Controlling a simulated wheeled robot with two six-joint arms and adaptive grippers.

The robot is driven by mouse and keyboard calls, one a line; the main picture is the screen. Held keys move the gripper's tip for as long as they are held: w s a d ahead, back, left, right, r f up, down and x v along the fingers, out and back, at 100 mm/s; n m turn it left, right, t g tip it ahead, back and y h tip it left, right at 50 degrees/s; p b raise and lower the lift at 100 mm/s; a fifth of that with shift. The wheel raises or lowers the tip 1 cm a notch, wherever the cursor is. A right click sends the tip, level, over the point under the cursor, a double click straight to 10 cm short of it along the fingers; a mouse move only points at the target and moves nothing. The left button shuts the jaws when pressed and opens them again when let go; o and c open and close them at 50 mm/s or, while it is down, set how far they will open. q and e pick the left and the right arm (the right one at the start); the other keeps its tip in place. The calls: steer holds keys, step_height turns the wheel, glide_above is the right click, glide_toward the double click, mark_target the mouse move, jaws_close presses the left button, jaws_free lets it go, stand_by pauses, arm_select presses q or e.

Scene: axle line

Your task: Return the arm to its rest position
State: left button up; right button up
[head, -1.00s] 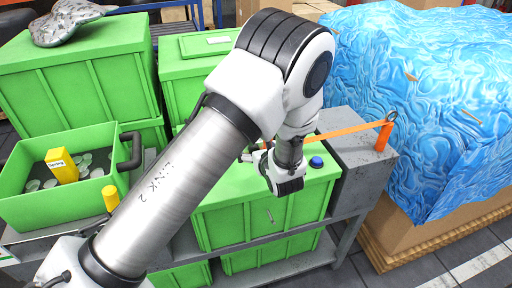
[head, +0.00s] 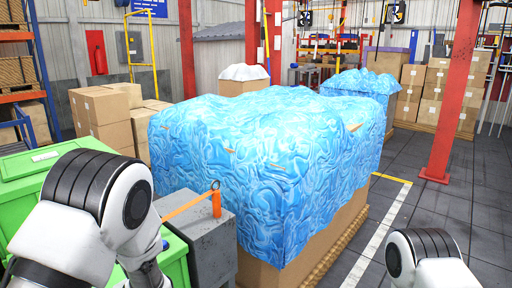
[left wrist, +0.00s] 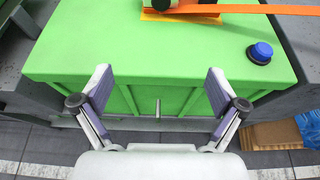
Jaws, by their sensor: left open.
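My left arm comes in from the lower left of the head view, bent at a white and black joint; its gripper is out of that view. In the left wrist view my left gripper (left wrist: 157,95) is open and empty, its two fingers spread in front of a green box (left wrist: 160,55). The fingers appear over the box's front edge, with nothing between them. Part of my right arm shows at the bottom right of the head view; its gripper is not visible.
A blue button (left wrist: 261,52) and an orange strap (left wrist: 250,9) are on the green box. A grey metal block (head: 208,238) with an orange post (head: 216,205) stands beside it. A large pallet load under blue wrap (head: 260,150) fills the middle. Grey floor (head: 425,205) is clear at right.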

arm_select(q)
steer(key=s+a+f+g, duration=0.3)
steer(key=s+f+g, duration=0.1)
steer(key=s+f, duration=0.45)
steer(key=s+d+f+n+g+h, duration=0.15)
steer(key=s+f+n+g, duration=0.3)
steer(key=s, duration=0.75)
steer(key=s+d+f+n+g+h, duration=0.15)
steer(key=s+f+n+g, duration=0.35)
steer(key=s, duration=0.7)
steer(key=s+d+f+n+g+h, duration=0.3)
steer(key=s+d+n+h, duration=0.45)
steer(key=s, duration=0.25)
steer(key=w+d+f+n+t, duration=0.2)
steer(key=w+f+n+t, duration=0.1)
steer(key=w+n+t, duration=0.4)
steer(key=shift+w+n+t, duration=0.35)
steer(key=shift+w+n, duration=0.65)
steer(key=shift+n, duration=0.2)
